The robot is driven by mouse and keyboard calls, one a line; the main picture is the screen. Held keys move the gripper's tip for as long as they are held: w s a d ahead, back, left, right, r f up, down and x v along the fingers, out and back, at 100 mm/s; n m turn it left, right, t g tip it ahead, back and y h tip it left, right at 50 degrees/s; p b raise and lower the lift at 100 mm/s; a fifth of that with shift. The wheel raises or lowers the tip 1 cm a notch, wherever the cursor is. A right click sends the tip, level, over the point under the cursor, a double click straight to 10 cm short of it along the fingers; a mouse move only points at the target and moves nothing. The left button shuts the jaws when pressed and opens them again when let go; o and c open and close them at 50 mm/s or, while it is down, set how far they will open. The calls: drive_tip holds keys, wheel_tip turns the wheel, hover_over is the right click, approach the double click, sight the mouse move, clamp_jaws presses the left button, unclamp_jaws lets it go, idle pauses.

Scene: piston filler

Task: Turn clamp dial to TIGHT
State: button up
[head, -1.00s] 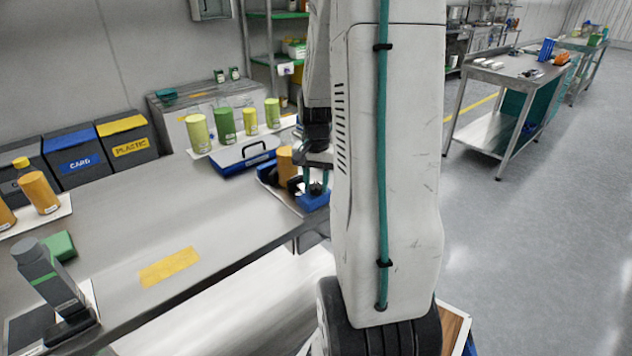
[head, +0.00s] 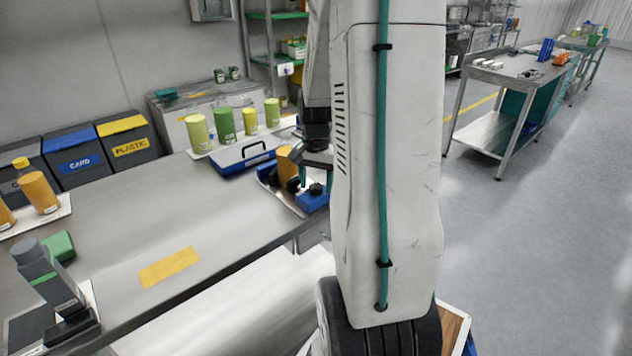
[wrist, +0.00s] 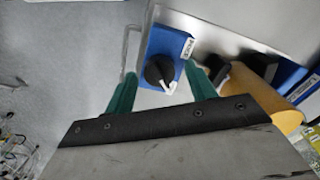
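The clamp dial is a black knob with a white pointer (wrist: 160,70) on a blue block (wrist: 166,42). In the wrist view the pointer aims toward the bottom right. The small white label on the block is too small to read. In the head view the dial (head: 316,189) sits on the blue block (head: 311,202) at the bench's right end. My gripper (wrist: 161,76) is open, its green fingers on either side of the dial with gaps to it. In the head view my gripper (head: 316,178) is just over the dial, partly hidden by my arm.
An orange cylinder (head: 286,165) stands close beside the block and also shows in the wrist view (wrist: 262,102). A blue case with a handle (head: 241,157) and a tray of green containers (head: 225,126) lie behind. The middle of the bench (head: 130,215) is mostly clear.

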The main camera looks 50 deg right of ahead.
sight(316, 186)
drive_tip(key=shift+r, duration=0.1)
drive_tip(key=shift+r, duration=3.8)
